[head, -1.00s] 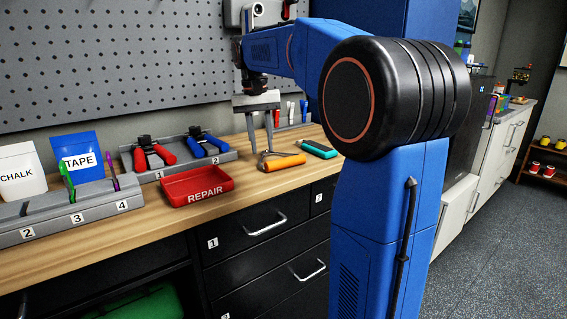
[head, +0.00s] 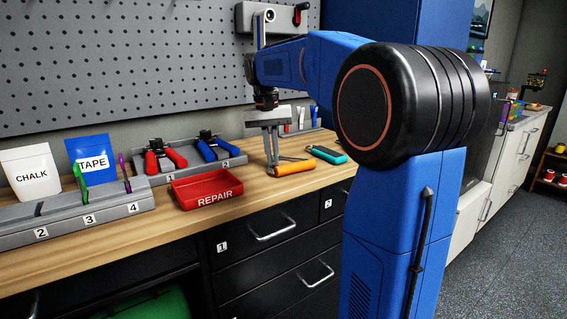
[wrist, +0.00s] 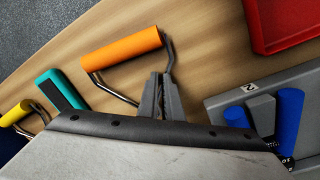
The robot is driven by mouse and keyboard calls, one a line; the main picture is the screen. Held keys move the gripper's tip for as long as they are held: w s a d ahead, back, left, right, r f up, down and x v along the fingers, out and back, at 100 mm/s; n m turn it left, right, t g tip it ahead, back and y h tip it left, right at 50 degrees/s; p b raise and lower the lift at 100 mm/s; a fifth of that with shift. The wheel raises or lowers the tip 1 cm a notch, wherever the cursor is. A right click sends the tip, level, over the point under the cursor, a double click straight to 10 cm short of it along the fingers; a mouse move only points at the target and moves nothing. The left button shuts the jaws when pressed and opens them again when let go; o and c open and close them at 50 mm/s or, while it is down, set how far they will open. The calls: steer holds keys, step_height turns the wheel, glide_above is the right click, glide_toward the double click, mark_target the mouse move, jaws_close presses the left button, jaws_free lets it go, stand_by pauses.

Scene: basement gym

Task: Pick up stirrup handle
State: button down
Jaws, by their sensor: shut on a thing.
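The stirrup handle (head: 295,168) has an orange grip and a bent metal frame. It lies on the wooden bench top in the head view, and its orange grip (wrist: 121,50) is clear in the wrist view. My gripper (head: 272,168) points down with its fingers together on the handle's metal frame, beside the orange grip. In the wrist view the fingers (wrist: 161,92) close around one side of the frame. Part of the frame is hidden by the fingers and the gripper body. I cannot see any clear gap between the handle and the bench.
A teal-gripped tool (head: 327,154) lies just right of the handle. A yellow-gripped handle (wrist: 15,113) lies beyond it in the wrist view. The red REPAIR tray (head: 207,189) and a grey rack of pliers (head: 233,159) stand to the left. A pegboard (head: 130,60) rises behind.

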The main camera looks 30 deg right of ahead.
step_height(320, 180, up, 10)
stand_by(0.5)
stand_by(0.3)
steer(key=shift+a, duration=0.1)
stand_by(0.3)
